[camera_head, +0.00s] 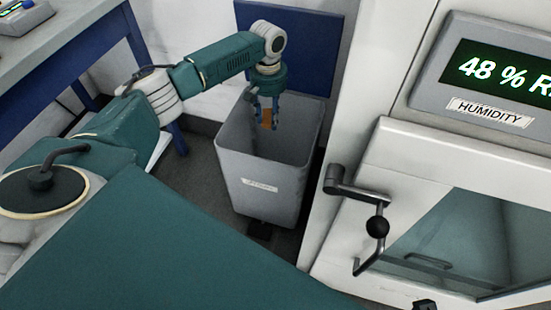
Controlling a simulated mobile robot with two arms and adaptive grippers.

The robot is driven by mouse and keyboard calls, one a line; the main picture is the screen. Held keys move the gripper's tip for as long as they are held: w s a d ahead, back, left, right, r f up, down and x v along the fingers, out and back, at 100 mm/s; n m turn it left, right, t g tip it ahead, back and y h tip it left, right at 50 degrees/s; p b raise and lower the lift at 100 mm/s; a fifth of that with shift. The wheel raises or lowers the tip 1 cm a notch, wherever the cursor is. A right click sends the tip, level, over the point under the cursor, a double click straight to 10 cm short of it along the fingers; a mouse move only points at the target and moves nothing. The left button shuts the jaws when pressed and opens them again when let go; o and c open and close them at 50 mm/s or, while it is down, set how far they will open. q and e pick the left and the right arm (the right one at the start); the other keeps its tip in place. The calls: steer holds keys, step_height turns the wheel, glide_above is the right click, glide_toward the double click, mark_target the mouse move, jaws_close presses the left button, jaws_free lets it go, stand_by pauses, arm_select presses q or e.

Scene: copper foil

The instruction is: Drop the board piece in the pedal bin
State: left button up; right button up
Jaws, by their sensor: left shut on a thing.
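The pedal bin (262,190) is a grey open-topped bin with a white label on its front and a dark pedal (259,229) at its foot. A dark blue panel, which looks like its raised lid (312,45), stands behind it. My left gripper (266,118) points down over the bin's mouth, with its fingertips at or just below rim height. It is shut on a small orange-brown piece, the board piece (267,119), which shows between the blue fingers. The piece's lower end is hard to make out. My right gripper is not in view.
A white cabinet (345,150) with a humidity display (500,75), a crank handle (377,227) and a glass window stands close on the bin's right. A blue-legged bench (75,50) is at the upper left. Dark floor (205,175) shows left of the bin.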

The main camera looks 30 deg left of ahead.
arm_select(q)
steer(key=o, duration=1.2)
steer(key=shift+r, duration=0.1)
step_height(320, 180, up, 12)
steer(key=shift+f, duration=0.1)
